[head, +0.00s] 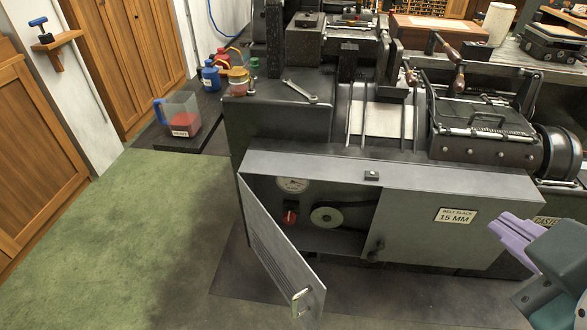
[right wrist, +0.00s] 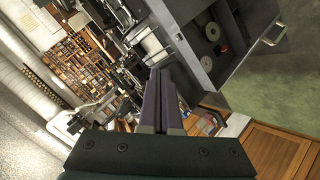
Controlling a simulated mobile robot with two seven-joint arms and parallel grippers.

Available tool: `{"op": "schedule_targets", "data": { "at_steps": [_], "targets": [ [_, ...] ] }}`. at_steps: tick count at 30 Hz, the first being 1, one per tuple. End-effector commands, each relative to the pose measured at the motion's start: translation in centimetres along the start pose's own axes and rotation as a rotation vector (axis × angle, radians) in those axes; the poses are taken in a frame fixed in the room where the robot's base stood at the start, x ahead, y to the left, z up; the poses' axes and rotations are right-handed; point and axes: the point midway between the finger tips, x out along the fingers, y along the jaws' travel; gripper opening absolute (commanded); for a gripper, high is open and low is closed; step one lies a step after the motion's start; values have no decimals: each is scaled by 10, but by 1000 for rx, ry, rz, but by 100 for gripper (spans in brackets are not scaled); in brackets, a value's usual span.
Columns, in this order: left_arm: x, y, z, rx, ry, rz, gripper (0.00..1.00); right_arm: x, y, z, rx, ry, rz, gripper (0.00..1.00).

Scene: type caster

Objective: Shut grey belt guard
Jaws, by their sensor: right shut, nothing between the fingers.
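The grey belt guard (head: 278,252) is a hinged door on the front of the type caster, in the lower middle of the head view. It stands open, swung out toward me from the left edge of its housing (head: 417,228). A handle (head: 301,300) is at its free end. My right gripper (head: 507,229), with purple fingers, is right of the housing, away from the door. It is shut and empty. The right wrist view shows its closed fingers (right wrist: 162,97) and the door handle (right wrist: 273,36).
A jug (head: 179,114) of red material stands at the left on a low dark surface. The green floor (head: 150,220) left of the door is clear.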

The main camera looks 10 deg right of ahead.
Motion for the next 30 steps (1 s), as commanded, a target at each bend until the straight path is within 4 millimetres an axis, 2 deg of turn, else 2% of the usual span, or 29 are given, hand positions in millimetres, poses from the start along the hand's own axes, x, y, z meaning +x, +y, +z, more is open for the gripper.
{"op": "schedule_targets", "data": {
  "at_steps": [1,3,8,14,24,27,30],
  "targets": [
    [43,2,14,-2,0,2,0,25,-29,17,-31,29,23,0],
    [72,3,23,-3,1,3,0,41,-46,22,-75,76,56,0],
    [137,6,44,-4,1,3,0,74,-89,33,-183,186,129,0],
    [218,8,70,-3,1,3,0,110,-151,46,-328,331,206,0],
    [356,12,114,3,-1,-2,0,160,-275,73,-594,591,306,0],
    [389,12,125,5,-2,-4,0,169,-310,80,-669,661,327,0],
    [412,13,133,6,-2,-4,0,174,-336,86,-728,716,341,0]
  ]
}}
